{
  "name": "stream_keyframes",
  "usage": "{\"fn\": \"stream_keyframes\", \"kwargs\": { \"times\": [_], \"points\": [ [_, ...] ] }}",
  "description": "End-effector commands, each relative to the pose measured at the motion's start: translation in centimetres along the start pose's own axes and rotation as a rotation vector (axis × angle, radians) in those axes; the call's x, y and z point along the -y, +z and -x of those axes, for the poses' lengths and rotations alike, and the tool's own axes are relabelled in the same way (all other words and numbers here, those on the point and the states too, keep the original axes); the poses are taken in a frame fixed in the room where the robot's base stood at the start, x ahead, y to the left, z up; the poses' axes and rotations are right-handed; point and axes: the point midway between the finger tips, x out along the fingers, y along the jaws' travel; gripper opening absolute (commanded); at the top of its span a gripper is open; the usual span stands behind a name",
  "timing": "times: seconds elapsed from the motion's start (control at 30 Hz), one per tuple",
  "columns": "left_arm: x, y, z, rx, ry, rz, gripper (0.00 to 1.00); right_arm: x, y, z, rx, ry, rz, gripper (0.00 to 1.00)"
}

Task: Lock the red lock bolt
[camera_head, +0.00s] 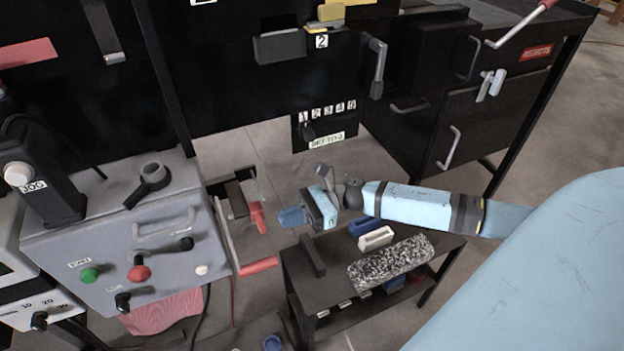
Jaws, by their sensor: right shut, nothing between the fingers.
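Two red pieces show near the right side of the grey control box. One is a short red piece (257,217) standing upright beside a dark block, and the other is a red grip (259,266) at the low end of a metal lever. I cannot tell for sure which one is the lock bolt. My right gripper (289,216) comes in from the right, with its blue fingers shut and empty. Its tips point left at the upright red piece, with a small gap in the picture. My left gripper is not in view.
The grey control box (100,235) with knobs and a handle stands at left. A small dark table (330,285) below my right arm holds a speckled block (390,262) and a white block (376,238). Black cabinets with handles (449,148) stand behind.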

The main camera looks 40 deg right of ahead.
Motion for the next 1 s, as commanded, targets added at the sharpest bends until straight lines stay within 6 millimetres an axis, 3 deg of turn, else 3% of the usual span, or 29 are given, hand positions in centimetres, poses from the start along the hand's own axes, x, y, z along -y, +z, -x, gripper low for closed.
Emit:
{"fn": "stream_keyframes", "kwargs": {
  "times": [0.2, 0.67, 1.0],
  "points": [
    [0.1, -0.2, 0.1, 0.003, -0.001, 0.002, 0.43, 0.1, 0.1, -2.6, 0.0, -0.001, 0.0, 0.0],
    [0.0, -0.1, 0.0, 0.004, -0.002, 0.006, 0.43, 0.0, -0.1, -3.2, -0.001, -0.001, -0.001, 0.0],
    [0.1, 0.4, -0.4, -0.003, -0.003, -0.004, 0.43, 0.0, -0.1, -6.4, 0.0, -0.002, 0.0, 0.0]
  ]
}}
